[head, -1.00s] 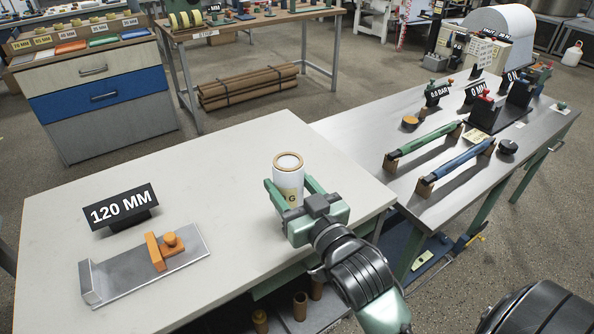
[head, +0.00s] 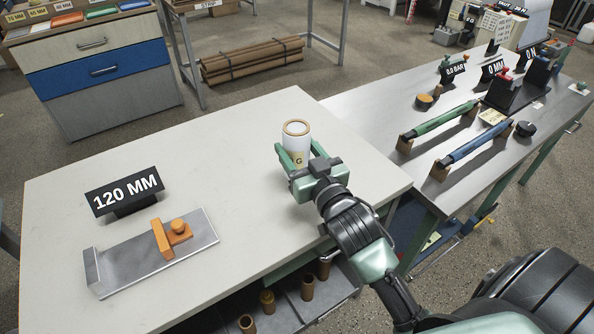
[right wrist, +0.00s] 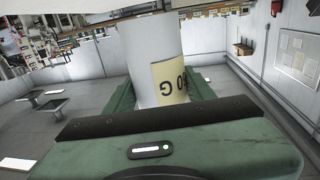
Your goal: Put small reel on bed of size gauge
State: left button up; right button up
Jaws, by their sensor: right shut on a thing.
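The small reel (head: 295,136) is a white upright roll with a brown core ring on top and a cream label with a "G". My right gripper (head: 294,160) is shut on it over the right part of the pale table. In the right wrist view the reel (right wrist: 152,60) stands between the green fingers. I cannot tell whether its base touches the table. The size gauge (head: 130,262) is a flat metal bed with an upright end plate at its left and an orange slider (head: 172,236) with a knob. Its bed carries no reel. My left gripper is not in view.
A black "120 MM" sign (head: 125,194) stands behind the gauge. The pale table (head: 225,160) is clear between gauge and reel. A metal bench (head: 385,120) at the right holds green and blue rollers (head: 473,143) and several signs.

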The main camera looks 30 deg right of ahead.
jog(key=shift+f+b, duration=0.3)
jog(key=shift+f, duration=2.8)
jog(key=o, duration=1.4)
jog(key=shift+f, duration=0.15)
